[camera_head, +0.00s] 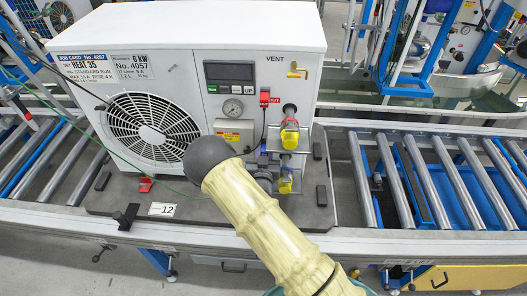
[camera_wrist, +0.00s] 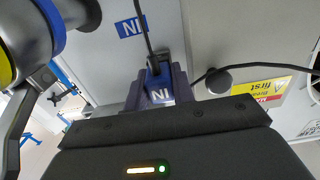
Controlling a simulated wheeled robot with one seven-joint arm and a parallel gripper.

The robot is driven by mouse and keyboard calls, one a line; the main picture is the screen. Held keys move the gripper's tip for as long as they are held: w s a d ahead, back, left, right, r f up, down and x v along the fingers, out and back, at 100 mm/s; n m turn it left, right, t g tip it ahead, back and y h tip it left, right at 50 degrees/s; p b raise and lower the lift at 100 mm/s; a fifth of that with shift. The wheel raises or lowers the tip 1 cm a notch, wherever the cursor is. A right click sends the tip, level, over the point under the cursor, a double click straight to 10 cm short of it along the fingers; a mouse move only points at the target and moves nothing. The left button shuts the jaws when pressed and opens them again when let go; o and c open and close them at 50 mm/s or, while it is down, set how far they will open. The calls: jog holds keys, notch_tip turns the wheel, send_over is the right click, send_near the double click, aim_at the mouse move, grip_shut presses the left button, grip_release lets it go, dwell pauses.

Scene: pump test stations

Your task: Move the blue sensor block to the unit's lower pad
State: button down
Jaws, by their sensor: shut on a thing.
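In the wrist view, my gripper (camera_wrist: 153,78) is shut on the blue sensor block (camera_wrist: 159,94), whose "IN" lettering is upside down. Its dark fingers sit on both sides of the block, close to the unit's grey face. A black cable runs from the block toward the top of the picture. A blue "IN" label (camera_wrist: 131,27) is on the face beyond the block. I cannot tell whether the block touches the face, and no lower pad can be clearly made out. In the head view, the white unit (camera_head: 195,28) stands on a dark base plate; I cannot make out the block there.
Pipes and yellow-handled valves (camera_head: 290,138) stand beside the work area. A red block (camera_head: 264,97) is on the unit's front below the display. A yellow sign (camera_wrist: 257,86) and a dark round cable fitting (camera_wrist: 218,80) are close to my gripper. Roller conveyors (camera_head: 440,170) flank the unit.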

jog(key=shift+a, duration=0.3)
dwell(0.4)
jog(key=shift+d+b, duration=0.3)
jog(key=shift+b, duration=0.1)
jog(key=shift+a, duration=0.2)
dwell(1.0)
jog(key=shift+w+d+b, duration=0.2)
jog(key=shift+w+b, duration=0.15)
jog(key=shift+w+a, duration=0.1)
jog(key=shift+w, duration=0.05)
jog(key=c, duration=1.1)
grip_release()
